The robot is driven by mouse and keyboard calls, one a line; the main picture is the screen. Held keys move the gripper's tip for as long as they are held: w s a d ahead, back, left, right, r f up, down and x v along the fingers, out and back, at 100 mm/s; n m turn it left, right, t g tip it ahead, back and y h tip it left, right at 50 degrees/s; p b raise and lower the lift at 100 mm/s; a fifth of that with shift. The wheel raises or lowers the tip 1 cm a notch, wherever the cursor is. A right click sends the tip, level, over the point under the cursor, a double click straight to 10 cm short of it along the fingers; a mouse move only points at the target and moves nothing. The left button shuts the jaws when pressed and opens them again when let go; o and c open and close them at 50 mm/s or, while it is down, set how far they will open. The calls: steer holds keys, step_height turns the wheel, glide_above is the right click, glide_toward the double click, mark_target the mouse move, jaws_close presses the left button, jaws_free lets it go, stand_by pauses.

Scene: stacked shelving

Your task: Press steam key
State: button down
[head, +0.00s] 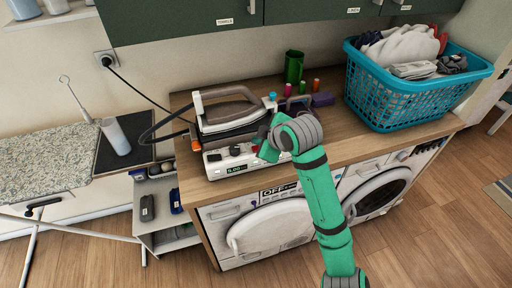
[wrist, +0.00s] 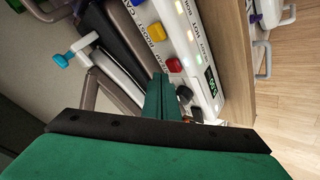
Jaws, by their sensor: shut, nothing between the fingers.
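The steam iron station (head: 222,167) stands on the wooden counter, with the iron (head: 228,112) resting on top. Its white front panel carries a green-lit display (wrist: 211,80), black knobs (wrist: 184,94) and a row of coloured keys. In the wrist view these are a red key (wrist: 175,65), a yellow key (wrist: 157,31) and a blue key (wrist: 137,2).
A teal laundry basket (head: 415,98) stands on the counter at right. Thread spools (head: 302,87) and a green cup (head: 293,66) stand behind my gripper. Washing machines (head: 268,228) are below, dark cabinets (head: 190,25) above. An ironing board (head: 45,158) is at left.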

step_height(320, 180, up, 5)
stand_by(0.8)
stand_by(0.7)
